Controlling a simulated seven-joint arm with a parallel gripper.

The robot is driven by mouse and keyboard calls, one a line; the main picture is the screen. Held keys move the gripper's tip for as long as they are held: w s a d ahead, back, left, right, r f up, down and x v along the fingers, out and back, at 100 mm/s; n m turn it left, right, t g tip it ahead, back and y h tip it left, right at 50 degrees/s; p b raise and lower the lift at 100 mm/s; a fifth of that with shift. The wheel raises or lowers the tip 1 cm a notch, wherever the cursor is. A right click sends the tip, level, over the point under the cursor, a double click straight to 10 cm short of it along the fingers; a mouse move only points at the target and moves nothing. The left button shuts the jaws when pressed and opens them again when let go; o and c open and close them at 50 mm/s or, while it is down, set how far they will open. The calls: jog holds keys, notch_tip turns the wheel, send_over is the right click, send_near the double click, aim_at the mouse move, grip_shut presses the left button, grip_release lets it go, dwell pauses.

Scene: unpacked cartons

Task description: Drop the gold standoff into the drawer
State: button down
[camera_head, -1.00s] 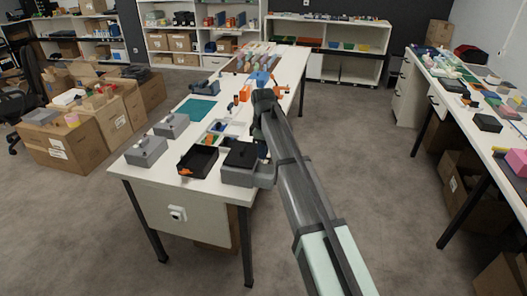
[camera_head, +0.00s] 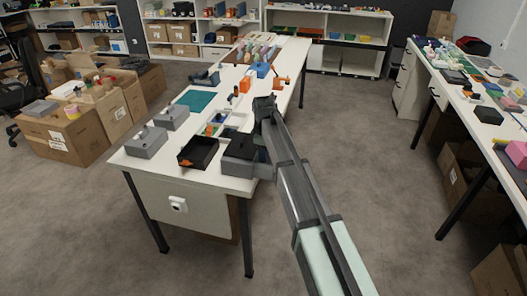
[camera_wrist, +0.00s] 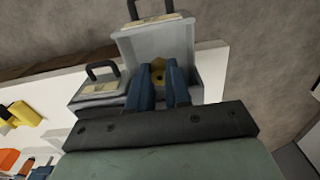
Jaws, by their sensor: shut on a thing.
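The gold standoff (camera_wrist: 157,76) shows as a small gold piece between the blue fingers of my gripper (camera_wrist: 162,74) in the wrist view. My gripper is shut on it. The open grey drawer (camera_wrist: 162,43), with a dark handle and a pale label on its front, lies behind the fingertips. The fingertips and standoff appear over its opening; their exact height is hard to tell. A second grey drawer front with a handle (camera_wrist: 101,71) is beside it. In the head view the grey drawer unit (camera_head: 237,169) stands at the table's near right corner, and my arm hides its right side.
A black open bin (camera_head: 198,153) stands just left of the unit. Two grey boxes with handles (camera_head: 147,143) and (camera_head: 171,117) are farther left. A divided white tray (camera_head: 214,128) lies behind. The floor right of the table is clear.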

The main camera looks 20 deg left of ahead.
jog(key=c, duration=1)
grip_release()
notch_tip(320, 180, up, 14)
jog(key=shift+f, duration=0.1)
